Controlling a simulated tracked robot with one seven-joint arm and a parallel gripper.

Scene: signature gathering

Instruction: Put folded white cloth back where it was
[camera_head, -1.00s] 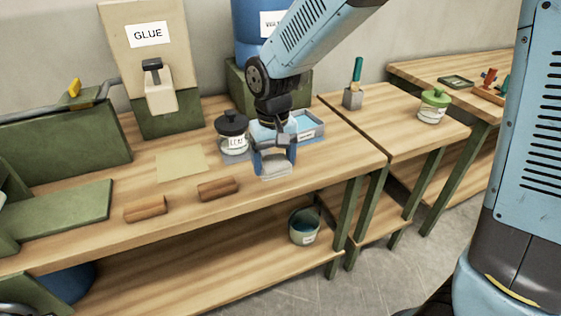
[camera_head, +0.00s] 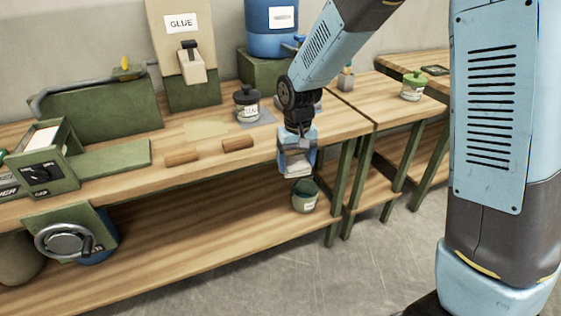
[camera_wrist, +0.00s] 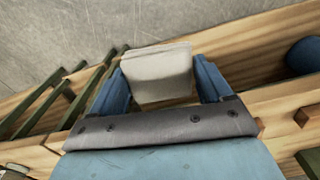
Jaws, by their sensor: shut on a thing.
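The folded white cloth (camera_wrist: 158,75) is held between the two blue fingers of my gripper (camera_wrist: 160,82) in the wrist view. In the head view my gripper (camera_head: 297,160) points down at the front edge of the workbench (camera_head: 215,165), with the cloth (camera_head: 297,171) at its tip. A green bucket (camera_head: 306,196) with a label stands on the lower shelf, just below the gripper in the picture. A grey mat (camera_head: 262,117) lies partly under a black-lidded jar (camera_head: 247,104). A tray behind my arm is mostly hidden.
Two wooden blocks (camera_head: 182,157) and a tan sheet (camera_head: 206,129) lie on the bench. A glue dispenser (camera_head: 189,62) and a blue barrel (camera_head: 271,30) stand at the back. A green-lidded jar (camera_head: 413,87) sits on the right table. The lower shelf (camera_head: 200,235) is largely clear.

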